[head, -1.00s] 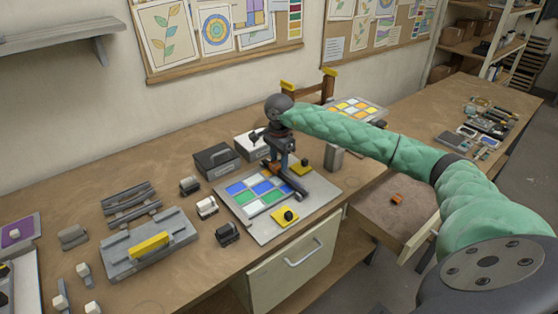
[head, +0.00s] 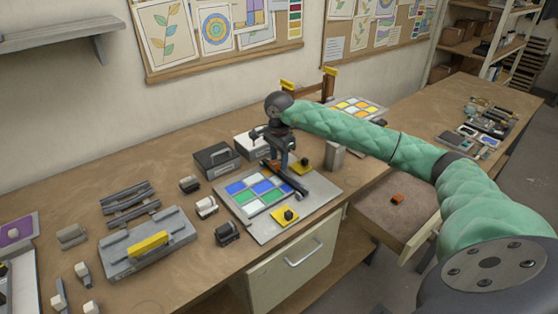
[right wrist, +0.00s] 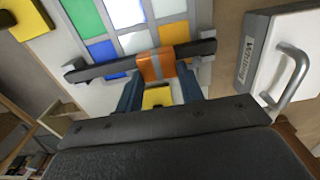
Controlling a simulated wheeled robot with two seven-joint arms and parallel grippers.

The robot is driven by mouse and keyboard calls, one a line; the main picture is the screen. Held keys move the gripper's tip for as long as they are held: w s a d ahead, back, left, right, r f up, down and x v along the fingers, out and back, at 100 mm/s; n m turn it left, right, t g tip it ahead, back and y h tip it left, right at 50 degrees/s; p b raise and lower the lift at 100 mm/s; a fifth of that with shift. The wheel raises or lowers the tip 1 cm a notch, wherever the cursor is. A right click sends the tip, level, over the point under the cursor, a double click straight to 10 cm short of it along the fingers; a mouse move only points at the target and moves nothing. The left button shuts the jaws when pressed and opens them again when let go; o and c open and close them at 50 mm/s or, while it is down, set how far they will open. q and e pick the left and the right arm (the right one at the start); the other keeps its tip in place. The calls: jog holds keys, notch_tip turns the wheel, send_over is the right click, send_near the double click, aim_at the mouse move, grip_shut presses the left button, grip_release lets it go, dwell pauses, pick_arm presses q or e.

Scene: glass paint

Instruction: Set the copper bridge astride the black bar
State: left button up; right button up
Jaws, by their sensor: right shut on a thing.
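The black bar (head: 294,185) lies across the panel of coloured glass (head: 244,200) in the head view, and it also shows in the right wrist view (right wrist: 110,69). My right gripper (right wrist: 160,88) is shut on the copper bridge (right wrist: 150,67), its blue fingers on either side. The bridge overlaps the middle of the bar in the wrist view; whether it is fully seated cannot be told. In the head view, my right gripper (head: 282,164) is over the bar and hides most of the bridge. My left gripper is not in view.
A black handled box (head: 216,160) and a white handled box (right wrist: 285,65) stand behind the panel. Yellow pads with black knobs (head: 286,214) sit by it. A grey block (head: 335,155) stands to the right. An open drawer (head: 385,215) holds a small orange piece (head: 397,199).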

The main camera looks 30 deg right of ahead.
jog(key=shift+r+b, duration=0.1)
jog(key=shift+b, duration=0.25)
dwell(1.3)
jog(key=shift+f, duration=0.2)
jog(key=shift+f+b, duration=0.45)
jog(key=shift+b, duration=0.05)
jog(key=shift+r, duration=0.1)
jog(key=shift+r, duration=0.55)
jog(key=shift+b, duration=0.35)
dwell(1.1)
jog(key=o, duration=1.1)
jog(key=shift+c, duration=0.2)
